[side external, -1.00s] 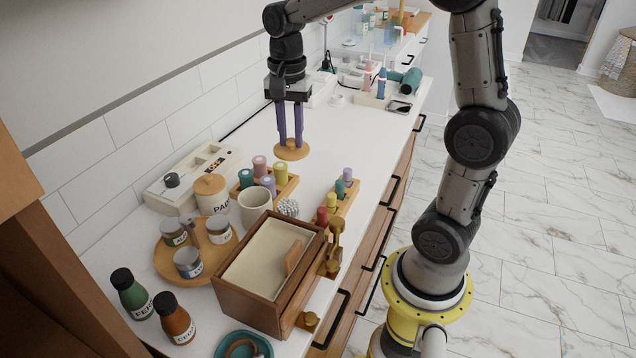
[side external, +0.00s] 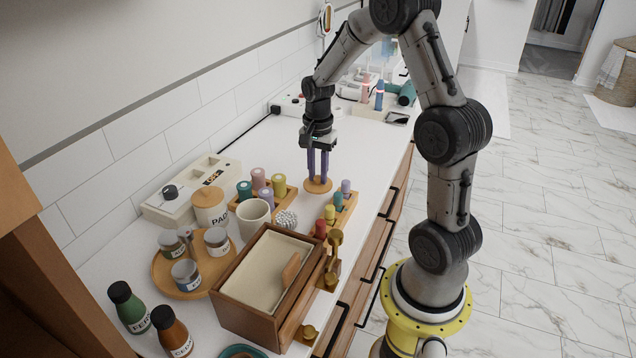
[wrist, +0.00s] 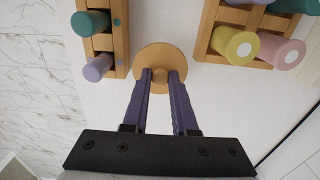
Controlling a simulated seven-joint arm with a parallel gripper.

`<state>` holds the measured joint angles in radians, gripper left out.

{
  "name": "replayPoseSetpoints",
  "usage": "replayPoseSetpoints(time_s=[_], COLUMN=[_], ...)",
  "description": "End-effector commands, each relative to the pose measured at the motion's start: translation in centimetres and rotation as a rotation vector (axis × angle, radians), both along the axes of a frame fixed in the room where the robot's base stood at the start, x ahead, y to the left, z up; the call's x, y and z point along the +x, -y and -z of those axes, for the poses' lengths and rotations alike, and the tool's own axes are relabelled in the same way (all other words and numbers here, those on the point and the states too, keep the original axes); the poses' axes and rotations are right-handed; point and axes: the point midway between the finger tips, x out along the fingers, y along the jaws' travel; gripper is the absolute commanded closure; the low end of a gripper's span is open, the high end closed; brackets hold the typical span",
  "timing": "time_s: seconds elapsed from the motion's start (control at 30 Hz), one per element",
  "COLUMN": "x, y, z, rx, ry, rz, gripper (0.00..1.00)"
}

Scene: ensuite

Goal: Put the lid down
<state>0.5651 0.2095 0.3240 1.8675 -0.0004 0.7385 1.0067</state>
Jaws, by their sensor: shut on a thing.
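The lid (side external: 319,186) is a round, flat wooden disc with a small knob. My gripper (side external: 318,176) points down and is shut on the lid's knob with its purple fingers. In the wrist view the lid (wrist: 158,53) lies between two wooden racks, with my gripper's fingertips (wrist: 160,75) on either side of the knob. The lid looks level, at or just above the white counter (side external: 270,150); I cannot tell whether it touches. An open white cup (side external: 254,217) stands nearer the camera.
A small rack (side external: 346,208) with coloured rollers is very close to the lid; a wider rack (side external: 285,199) stands on the other side. A wooden-lidded jar (side external: 211,208), round tray (side external: 168,283) and wooden box (side external: 228,307) are nearer the camera. Counter behind the lid is clear.

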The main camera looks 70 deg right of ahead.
Motion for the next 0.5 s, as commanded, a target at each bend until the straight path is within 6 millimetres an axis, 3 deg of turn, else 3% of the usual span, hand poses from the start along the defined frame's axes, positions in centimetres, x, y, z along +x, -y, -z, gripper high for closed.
replayPoseSetpoints(time_s=[0.2,0.5], x=[-0.1,0.0], y=[-0.1,-0.1], z=[2.8,3.0], rx=[0.003,0.001], ry=[-0.004,-0.002], rz=[0.0,0.0], gripper=[1.0,1.0])
